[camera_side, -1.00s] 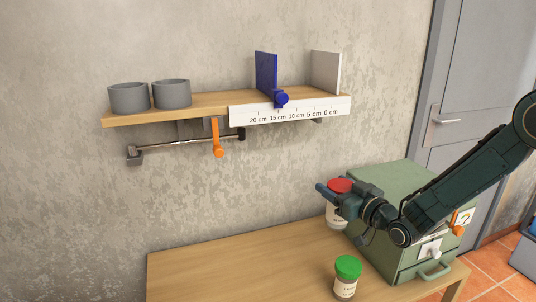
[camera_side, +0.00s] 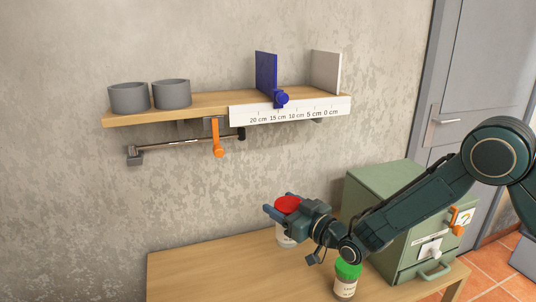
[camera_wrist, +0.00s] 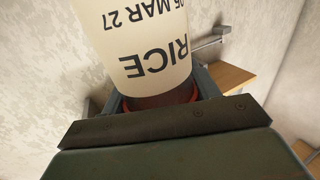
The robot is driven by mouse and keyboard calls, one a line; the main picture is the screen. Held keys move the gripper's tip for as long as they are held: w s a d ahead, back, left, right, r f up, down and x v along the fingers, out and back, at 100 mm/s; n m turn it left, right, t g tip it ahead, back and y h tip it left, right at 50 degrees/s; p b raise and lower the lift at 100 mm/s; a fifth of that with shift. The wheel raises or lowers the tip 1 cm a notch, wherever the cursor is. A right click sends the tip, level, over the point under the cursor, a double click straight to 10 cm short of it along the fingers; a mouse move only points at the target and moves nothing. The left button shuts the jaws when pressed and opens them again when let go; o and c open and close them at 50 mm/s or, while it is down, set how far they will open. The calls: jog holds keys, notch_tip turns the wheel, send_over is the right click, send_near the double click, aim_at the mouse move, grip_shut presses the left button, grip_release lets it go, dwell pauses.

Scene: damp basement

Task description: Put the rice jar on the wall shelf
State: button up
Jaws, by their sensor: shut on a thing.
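The rice jar has a red lid and a pale label. In the side view the rice jar (camera_side: 287,240) is upright in my gripper (camera_side: 280,208), above the bench and below the shelf. My gripper is shut on it just under the lid. In the wrist view the rice jar (camera_wrist: 145,45) fills the upper middle, its label reading "RICE" upside down. The wooden wall shelf (camera_side: 200,104) carries a blue divider (camera_side: 266,72) with a blue knob and a pale end plate (camera_side: 325,72). A white scale strip (camera_side: 290,112) in cm runs along its front edge.
Two grey pots (camera_side: 128,97) stand at the shelf's left end. An orange lever (camera_side: 217,138) and a metal rod (camera_side: 185,143) hang below the shelf. A green-lidded jar (camera_side: 346,280) stands on the bench (camera_side: 210,270), partly behind my arm. A green cabinet (camera_side: 390,185) stands at the right.

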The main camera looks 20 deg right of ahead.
notch_tip(320, 180, down, 14)
jog(key=shift+f, duration=0.15)
dwell(0.4)
jog(key=shift+f, duration=0.15)
jog(key=shift+f, duration=1.75)
jog(key=shift+f, duration=0.15)
jog(key=o, duration=1.7)
jog(key=shift+s+d, duration=0.15)
jog(key=shift+s, duration=0.05)
jog(key=shift+v, duration=0.85)
